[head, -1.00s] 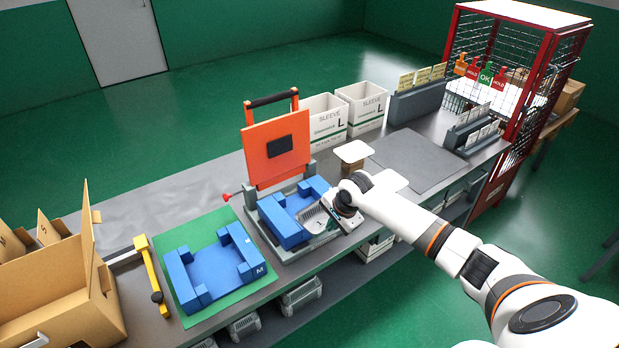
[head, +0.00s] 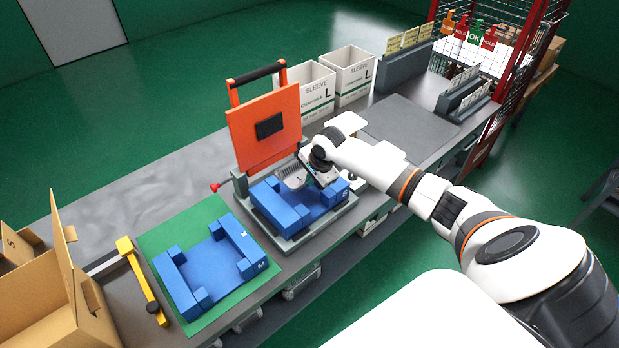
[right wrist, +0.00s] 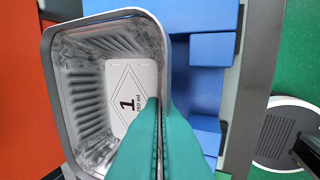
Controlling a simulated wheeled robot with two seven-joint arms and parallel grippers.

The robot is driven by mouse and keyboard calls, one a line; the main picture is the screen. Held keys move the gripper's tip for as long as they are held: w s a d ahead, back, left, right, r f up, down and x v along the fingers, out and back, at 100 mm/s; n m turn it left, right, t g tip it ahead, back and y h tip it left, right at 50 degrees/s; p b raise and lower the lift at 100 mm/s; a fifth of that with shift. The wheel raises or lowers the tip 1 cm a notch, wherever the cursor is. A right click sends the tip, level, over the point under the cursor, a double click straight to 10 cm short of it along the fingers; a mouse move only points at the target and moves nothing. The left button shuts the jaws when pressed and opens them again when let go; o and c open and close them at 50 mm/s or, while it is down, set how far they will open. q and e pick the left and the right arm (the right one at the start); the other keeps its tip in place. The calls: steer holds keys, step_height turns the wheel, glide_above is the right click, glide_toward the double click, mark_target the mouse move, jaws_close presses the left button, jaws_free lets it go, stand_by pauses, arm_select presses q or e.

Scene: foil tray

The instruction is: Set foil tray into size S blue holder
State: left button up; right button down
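The silver foil tray (head: 291,179) is over the back part of the blue holder (head: 277,209), near the raised orange lid. My right gripper (head: 318,172) is at the tray's right side. In the right wrist view the teal fingertips (right wrist: 160,120) are shut on the wall of the foil tray (right wrist: 85,38), beside a card marked 1. There the tray lies left of the blue holder (right wrist: 202,15) and covers part of it. Whether the tray touches the holder is unclear. My left gripper is not in view.
The orange lid (head: 262,128) stands upright behind the holder. A second blue holder marked M (head: 205,262) sits on a green mat (head: 152,240) to the left. A yellow-handled bar (head: 145,282) and a cardboard box (head: 50,300) are further left. White sleeve boxes (head: 352,72) stand behind.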

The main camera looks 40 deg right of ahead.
steer(key=b, duration=0.4)
glide_above(307, 201)
steer(key=s, duration=0.1)
step_height(307, 201, down, 4)
steer(key=shift+s+d+f, duration=0.1)
steer(key=shift+f, duration=0.1)
steer(key=shift+f+b, duration=0.7)
steer(key=shift+b, duration=0.2)
steer(key=shift+f, duration=0.2)
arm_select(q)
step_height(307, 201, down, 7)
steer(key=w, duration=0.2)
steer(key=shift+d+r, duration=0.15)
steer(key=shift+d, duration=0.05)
arm_select(e)
steer(key=shift+f, duration=0.7)
steer(key=c, duration=1.6)
jaws_free()
steer(key=shift+r, duration=0.1)
arm_select(q)
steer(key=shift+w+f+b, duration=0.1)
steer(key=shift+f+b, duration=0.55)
steer(key=shift+b, duration=0.1)
arm_select(e)
steer(key=v, duration=1.2)
